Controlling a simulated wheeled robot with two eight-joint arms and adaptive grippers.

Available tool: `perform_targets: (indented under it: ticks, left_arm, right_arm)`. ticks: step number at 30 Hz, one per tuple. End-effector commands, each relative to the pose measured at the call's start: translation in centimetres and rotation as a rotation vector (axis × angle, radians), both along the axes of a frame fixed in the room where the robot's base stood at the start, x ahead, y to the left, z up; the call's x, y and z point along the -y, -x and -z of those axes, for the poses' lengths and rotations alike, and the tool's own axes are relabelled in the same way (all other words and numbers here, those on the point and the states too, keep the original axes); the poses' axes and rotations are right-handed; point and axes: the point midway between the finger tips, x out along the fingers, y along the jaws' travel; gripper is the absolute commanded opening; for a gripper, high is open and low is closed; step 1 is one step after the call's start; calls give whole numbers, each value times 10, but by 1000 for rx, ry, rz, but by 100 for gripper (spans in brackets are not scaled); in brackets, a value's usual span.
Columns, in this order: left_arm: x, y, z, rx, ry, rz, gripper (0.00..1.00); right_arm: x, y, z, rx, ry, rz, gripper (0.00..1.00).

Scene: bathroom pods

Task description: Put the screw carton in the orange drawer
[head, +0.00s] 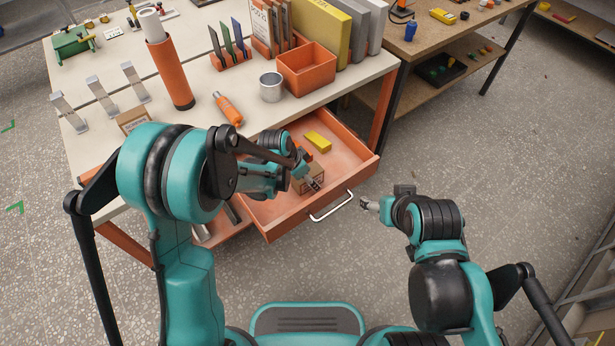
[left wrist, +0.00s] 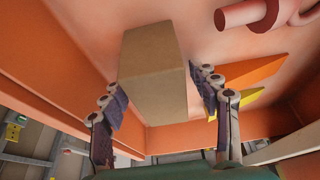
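The screw carton (head: 308,186), a small brown box, is inside the pulled-out orange drawer (head: 358,152), near its front. My left gripper (head: 314,184) reaches down into the drawer at the carton and partly covers it. In the left wrist view the carton (left wrist: 153,75) is between the fingers of my left gripper (left wrist: 160,95). The fingers are spread around it, with a small gap on the right side; contact on the left side is hard to judge. My right gripper (head: 366,204) is outside the drawer, right of its handle, and appears empty; its finger opening is too small to tell.
A yellow block (head: 318,141) lies in the drawer's back part. The drawer handle (head: 331,206) sticks out in front. On the workbench above are an orange bottle (head: 229,109), a metal cup (head: 271,87), an orange bin (head: 306,70) and another brown box (head: 133,119). Open floor lies to the right.

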Motion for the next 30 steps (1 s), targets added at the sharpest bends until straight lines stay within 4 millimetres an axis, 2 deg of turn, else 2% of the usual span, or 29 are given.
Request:
perform_targets:
  ticks: [5,15,19,24,30]
  left_arm:
    - [-1,1,-8,0,0,0,61]
    - [-24,17,-76,0,0,-2,61]
    - [-31,22,-97,-1,0,-2,61]
    - [-36,26,-112,-1,-1,0,61]
    - [-39,28,-116,0,0,-7,61]
  right_arm:
    - [0,0,-6,0,0,0,69]
    - [0,0,-36,0,0,0,69]
    - [0,0,-44,0,0,0,69]
    - [0,0,-49,0,0,0,69]
    - [0,0,-49,0,0,0,69]
